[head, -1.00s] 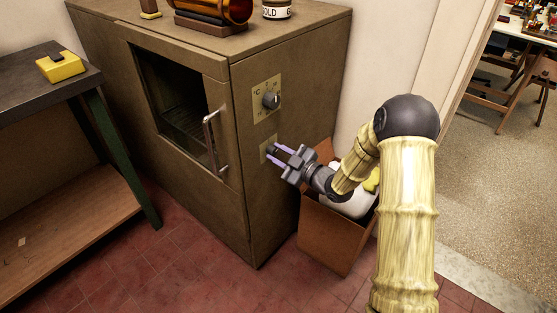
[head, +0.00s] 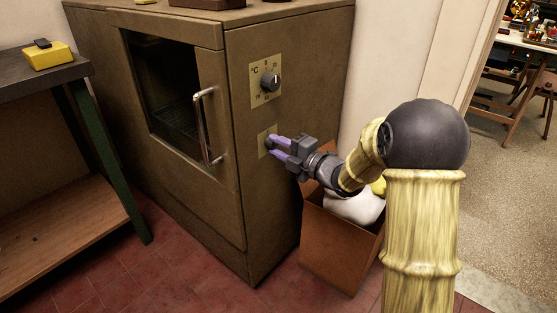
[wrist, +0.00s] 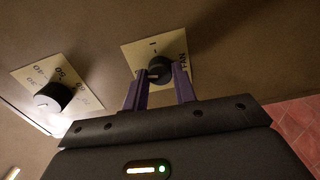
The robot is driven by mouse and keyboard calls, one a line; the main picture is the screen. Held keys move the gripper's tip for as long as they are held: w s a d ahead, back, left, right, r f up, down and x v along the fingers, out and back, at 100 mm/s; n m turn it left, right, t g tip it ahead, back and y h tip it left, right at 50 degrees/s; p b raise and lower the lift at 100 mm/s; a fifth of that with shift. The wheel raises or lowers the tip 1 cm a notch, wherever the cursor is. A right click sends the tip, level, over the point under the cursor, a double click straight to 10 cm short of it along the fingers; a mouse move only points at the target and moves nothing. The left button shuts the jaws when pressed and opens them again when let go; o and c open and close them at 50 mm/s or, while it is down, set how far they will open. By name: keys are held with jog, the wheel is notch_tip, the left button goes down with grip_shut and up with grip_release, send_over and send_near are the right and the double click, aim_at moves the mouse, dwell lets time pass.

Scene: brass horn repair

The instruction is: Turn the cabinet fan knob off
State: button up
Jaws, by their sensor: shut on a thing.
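The fan knob (wrist: 159,70) is a small black knob on a cream plate (wrist: 131,56) marked "FAN" on the side of the brown cabinet (head: 235,200). In the wrist view my gripper (wrist: 160,82) has one purple finger on each side of this knob, shut on it. In the head view my gripper (head: 271,147) reaches the lower plate from the right, and its fingers mostly hide the knob. The knob's exact setting is hard to read.
A larger temperature knob (head: 270,83) sits on a plate above; it also shows in the wrist view (wrist: 52,97). The cabinet door has a metal handle (head: 204,125). A cardboard box (head: 335,250) stands right of the cabinet, below my arm. A workbench (head: 45,75) stands at left.

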jog(key=shift+f+n+b, duration=0.25)
jog(key=shift+n+b, duration=1.05)
jog(key=shift+b, duration=0.25)
jog(key=shift+r, duration=0.1)
jog(key=o, duration=1)
jog(key=shift+r, duration=0.1)
jog(key=p+v, duration=0.4)
jog(key=v, duration=1.3)
jog(key=shift+s, duration=0.2)
jog(key=shift+d, duration=0.15)
